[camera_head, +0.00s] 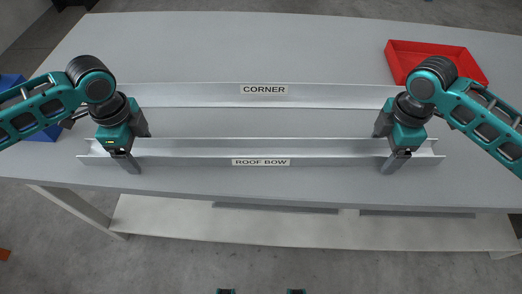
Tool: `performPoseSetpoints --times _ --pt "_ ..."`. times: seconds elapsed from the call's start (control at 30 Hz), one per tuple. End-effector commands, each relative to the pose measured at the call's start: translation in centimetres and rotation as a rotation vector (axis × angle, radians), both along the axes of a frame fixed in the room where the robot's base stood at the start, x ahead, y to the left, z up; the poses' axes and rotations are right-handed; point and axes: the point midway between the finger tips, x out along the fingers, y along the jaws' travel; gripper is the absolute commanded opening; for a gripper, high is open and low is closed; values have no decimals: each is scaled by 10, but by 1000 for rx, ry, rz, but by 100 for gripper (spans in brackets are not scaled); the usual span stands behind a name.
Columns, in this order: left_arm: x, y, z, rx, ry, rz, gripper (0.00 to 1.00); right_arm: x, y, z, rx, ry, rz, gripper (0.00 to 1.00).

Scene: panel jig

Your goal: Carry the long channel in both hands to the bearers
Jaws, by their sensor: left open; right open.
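A long pale metal channel labelled ROOF BOW (200,160) lies along the table near its front edge. A second long piece labelled CORNER (200,95) lies behind it, roughly parallel. My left gripper (136,147) is open over the left end part of the ROOF BOW channel, one finger in front of it and one behind. My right gripper (390,146) is open over its right end part in the same way. Whether any finger touches the channel I cannot tell. I cannot make out any bearers in this view.
The grey table (300,45) is clear at the back. A red open tray (455,50) stands at the back right, close to my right arm. A blue object (40,133) is partly hidden behind my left arm. A pale shelf (290,224) runs below the table's front edge.

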Motion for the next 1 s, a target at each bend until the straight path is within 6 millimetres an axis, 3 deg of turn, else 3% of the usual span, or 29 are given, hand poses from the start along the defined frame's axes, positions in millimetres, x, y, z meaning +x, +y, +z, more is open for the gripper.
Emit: performPoseSetpoints --times 0.17,1.0 --pt "0 0 0 0 0 0 81 0 0 0 0 0 0 81" --pt "0 0 1 0 0 0 1 0 0 1 1 -1 0 1"
